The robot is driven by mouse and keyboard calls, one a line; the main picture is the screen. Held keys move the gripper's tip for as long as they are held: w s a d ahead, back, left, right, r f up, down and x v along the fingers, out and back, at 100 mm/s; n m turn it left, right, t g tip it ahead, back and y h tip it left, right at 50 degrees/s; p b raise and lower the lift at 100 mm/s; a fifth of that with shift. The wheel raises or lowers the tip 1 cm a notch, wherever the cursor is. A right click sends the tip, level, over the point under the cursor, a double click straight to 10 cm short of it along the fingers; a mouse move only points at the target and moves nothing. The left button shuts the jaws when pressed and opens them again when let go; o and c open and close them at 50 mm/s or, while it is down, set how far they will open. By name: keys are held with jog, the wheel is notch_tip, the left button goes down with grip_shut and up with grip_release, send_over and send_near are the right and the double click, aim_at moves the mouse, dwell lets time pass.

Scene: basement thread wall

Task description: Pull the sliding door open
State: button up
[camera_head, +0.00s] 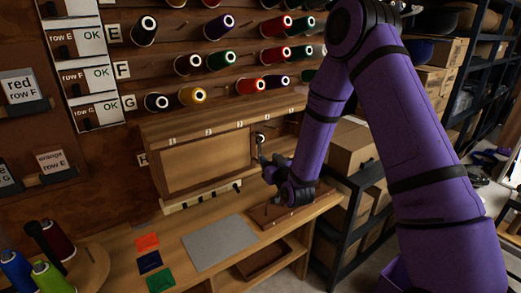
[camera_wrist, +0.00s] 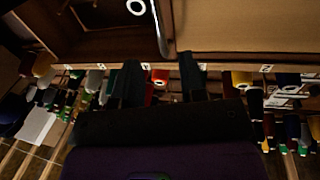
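The sliding door (camera_head: 205,162) is a flat tan panel in the low wooden cabinet under the spool racks. It covers the left part of the cabinet front. To its right is a dark opening with a black, white-ringed spool (camera_head: 260,138) inside. The door also fills the upper right of the wrist view (camera_wrist: 245,35), with a dark upright bar (camera_wrist: 162,28) along its edge beside the opening. My gripper (camera_head: 264,164) is in front of the cabinet near that edge. In the wrist view its two dark fingers (camera_wrist: 160,80) stand apart with nothing between them; contact with the door cannot be told.
A bench holds a grey mat (camera_head: 220,242) and orange, blue and green squares (camera_head: 150,262). A white strip with dark pegs (camera_head: 200,198) lies below the door. Spools on a round stand (camera_head: 95,268) are at left. Boxes on a dark shelf (camera_head: 355,150) stand at right.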

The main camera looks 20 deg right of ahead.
aim_at(260, 150)
jog(key=w, duration=0.6)
jog(key=w+a, duration=0.1)
jog(key=w, duration=0.2)
